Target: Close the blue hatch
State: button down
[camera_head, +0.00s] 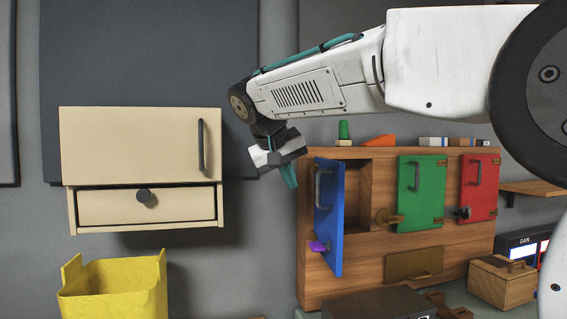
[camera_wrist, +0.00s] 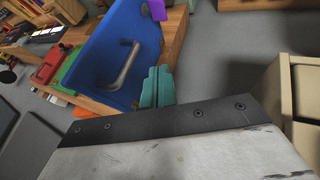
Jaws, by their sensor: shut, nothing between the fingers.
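The blue hatch (camera_head: 329,217) is a door on the left side of a wooden cabinet (camera_head: 370,264). My gripper (camera_head: 289,176) is shut and empty, just up and left of the hatch's top. In the wrist view the teal fingertips (camera_wrist: 157,88) are together beside the blue hatch (camera_wrist: 118,45); whether they touch it I cannot tell.
A green door (camera_head: 421,190) and a red door (camera_head: 480,187) are closed on the same cabinet. Small blocks stand on its top. A beige wall cabinet (camera_head: 140,146) hangs left, above a yellow bin (camera_head: 115,290). Open space lies between the two cabinets.

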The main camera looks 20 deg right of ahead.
jog(key=shift+w+d+f, duration=0.2)
jog(key=shift+d+f, duration=0.1)
jog(key=shift+d, duration=0.5)
jog(key=shift+w+d+f, duration=0.2)
jog(key=shift+d+f, duration=0.05)
jog(key=shift+d, duration=0.6)
jog(key=shift+w+d+f, duration=0.2)
jog(key=shift+d+f, duration=0.1)
jog(key=shift+d, duration=0.5)
